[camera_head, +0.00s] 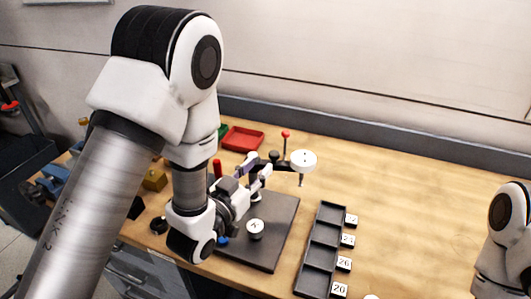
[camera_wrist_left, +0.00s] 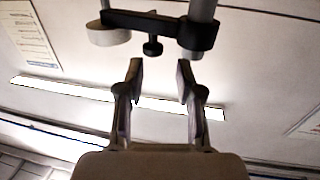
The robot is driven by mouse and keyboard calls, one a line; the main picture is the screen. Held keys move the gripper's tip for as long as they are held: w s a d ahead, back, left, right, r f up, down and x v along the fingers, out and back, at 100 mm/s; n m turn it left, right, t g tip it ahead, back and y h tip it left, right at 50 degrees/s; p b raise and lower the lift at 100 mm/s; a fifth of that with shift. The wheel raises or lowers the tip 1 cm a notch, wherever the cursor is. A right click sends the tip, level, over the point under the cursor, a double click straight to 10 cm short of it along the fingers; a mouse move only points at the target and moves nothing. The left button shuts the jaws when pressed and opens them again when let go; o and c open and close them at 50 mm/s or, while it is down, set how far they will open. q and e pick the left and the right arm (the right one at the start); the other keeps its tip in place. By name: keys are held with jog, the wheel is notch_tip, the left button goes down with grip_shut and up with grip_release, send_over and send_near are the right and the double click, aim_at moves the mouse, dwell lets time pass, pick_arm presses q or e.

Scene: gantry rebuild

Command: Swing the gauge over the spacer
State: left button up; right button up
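The gauge (camera_head: 303,160) has a round white dial with a thin stem pointing down. It sits at the right end of a dark arm on a stand, behind and to the right of the spacer. The spacer (camera_head: 255,226), a short round piece with a marked white top, stands on the dark plate (camera_head: 281,236). My left gripper (camera_head: 263,175) is beside the stand, left of the dial. In the left wrist view its fingers (camera_wrist_left: 159,75) are apart with nothing between them, and the black gauge arm (camera_wrist_left: 150,22) crosses just beyond the tips. My right gripper is out of view.
A dark tray (camera_head: 321,250) with compartments and numbered white tags stands right of the plate. A red tray (camera_head: 243,139) lies at the back, near a red-topped lever (camera_head: 286,135). The table's right side is mostly clear. My right arm shows at the right edge.

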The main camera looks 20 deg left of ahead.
aim_at(272, 156)
pick_arm(q)
jog(key=p+x, duration=0.1)
jog(key=x, duration=0.1)
jog(key=p+x, duration=0.1)
jog(key=x, duration=0.1)
jog(key=p+x, duration=0.1)
jog(key=x, duration=0.2)
jog(key=shift+d+r, duration=0.2)
jog(key=shift+d, duration=0.05)
jog(key=shift+s+d+r, duration=0.1)
jog(key=shift+s+d, duration=0.1)
jog(key=shift+d, duration=0.1)
jog(key=shift+a, duration=0.15)
grip_shut()
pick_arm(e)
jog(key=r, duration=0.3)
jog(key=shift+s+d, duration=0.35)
